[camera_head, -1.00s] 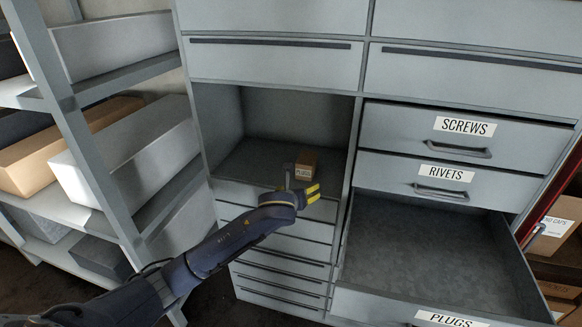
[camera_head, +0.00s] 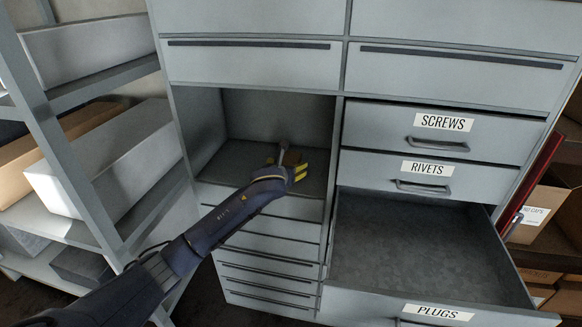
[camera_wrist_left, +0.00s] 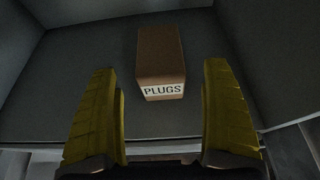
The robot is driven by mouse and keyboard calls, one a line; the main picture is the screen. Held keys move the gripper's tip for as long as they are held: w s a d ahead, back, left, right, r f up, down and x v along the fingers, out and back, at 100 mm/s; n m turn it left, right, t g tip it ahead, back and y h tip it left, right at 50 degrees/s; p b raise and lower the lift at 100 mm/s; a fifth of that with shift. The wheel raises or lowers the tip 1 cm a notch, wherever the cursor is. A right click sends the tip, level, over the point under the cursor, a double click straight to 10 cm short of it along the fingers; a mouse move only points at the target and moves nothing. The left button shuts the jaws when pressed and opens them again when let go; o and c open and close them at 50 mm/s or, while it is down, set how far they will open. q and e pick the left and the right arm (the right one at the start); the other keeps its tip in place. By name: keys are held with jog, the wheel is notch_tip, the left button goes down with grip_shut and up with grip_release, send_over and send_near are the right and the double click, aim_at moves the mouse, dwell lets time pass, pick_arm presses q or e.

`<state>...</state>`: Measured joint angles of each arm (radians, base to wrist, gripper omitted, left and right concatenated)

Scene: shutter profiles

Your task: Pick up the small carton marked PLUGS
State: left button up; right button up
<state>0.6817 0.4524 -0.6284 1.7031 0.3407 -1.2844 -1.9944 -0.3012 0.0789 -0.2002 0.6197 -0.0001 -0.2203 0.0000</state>
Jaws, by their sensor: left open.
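The small brown carton marked PLUGS (camera_wrist_left: 161,62) stands on the floor of the open compartment, its white label facing the camera in the left wrist view. My left gripper (camera_wrist_left: 163,115) is open, with its two yellow fingers spread apart on either side of the carton's line. The carton lies ahead of the fingertips, not between them. In the head view my left gripper (camera_head: 299,168) is at the compartment's opening and hides most of the carton. My right gripper is not in view.
The compartment (camera_head: 228,168) has side walls and a back wall close around. To the right, the drawer labelled PLUGS (camera_head: 420,240) is pulled out and empty, below the shut SCREWS (camera_head: 425,135) and RIVETS (camera_head: 410,175) drawers. A shelf rack (camera_head: 60,165) with long boxes stands left.

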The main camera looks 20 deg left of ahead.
aim_at(291, 162)
pick_arm(q)
jog(key=shift+x, duration=3.45)
jog(key=shift+c, duration=0.2)
jog(key=c, duration=1.3)
jog(key=shift+c, duration=0.7)
jog(key=shift+r, duration=0.2)
